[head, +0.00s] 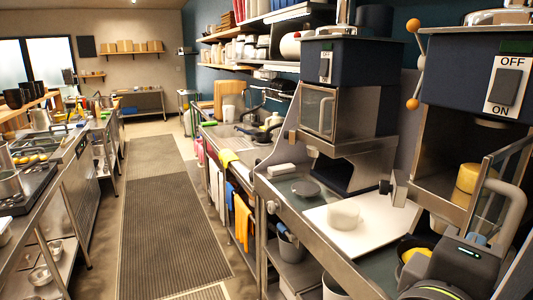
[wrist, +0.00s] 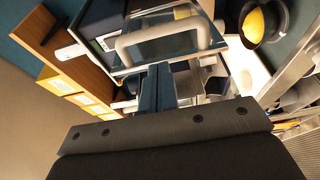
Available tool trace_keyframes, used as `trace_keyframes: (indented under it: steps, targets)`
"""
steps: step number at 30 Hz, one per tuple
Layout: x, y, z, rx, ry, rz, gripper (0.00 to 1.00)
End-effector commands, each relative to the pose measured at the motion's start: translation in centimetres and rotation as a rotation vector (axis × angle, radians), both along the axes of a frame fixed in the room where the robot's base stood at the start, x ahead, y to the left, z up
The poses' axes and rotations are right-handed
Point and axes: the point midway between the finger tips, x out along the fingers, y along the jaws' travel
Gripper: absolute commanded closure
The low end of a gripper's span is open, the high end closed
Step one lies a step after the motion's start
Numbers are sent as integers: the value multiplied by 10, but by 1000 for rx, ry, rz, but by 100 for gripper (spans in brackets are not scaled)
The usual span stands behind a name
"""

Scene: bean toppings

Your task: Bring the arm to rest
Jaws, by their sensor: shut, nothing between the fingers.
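My gripper (wrist: 160,70) shows in the wrist view as two blue fingers pressed together with nothing between them. A glass door with a pale handle (wrist: 163,40) is just beyond the fingertips in that view; I cannot tell whether they touch it. In the head view, dark parts of my own arm (head: 455,268) fill the bottom right corner, close to the same kind of glass door with its grey handle (head: 513,200).
A dark bowl with a yellow inside (head: 413,248) sits beside my arm. The machine with an ON/OFF switch (head: 508,85) stands above right. The floor aisle mat (head: 165,215) is clear.

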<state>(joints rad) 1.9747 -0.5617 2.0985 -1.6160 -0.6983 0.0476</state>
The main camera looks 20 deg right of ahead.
Motion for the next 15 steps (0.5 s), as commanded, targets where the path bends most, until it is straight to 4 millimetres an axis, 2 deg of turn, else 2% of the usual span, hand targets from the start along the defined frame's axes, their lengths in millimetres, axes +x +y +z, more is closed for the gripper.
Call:
trace_keyframes:
  steps: [15]
  targets:
    - [-27, 17, 0, 1, 0, -5, 100]
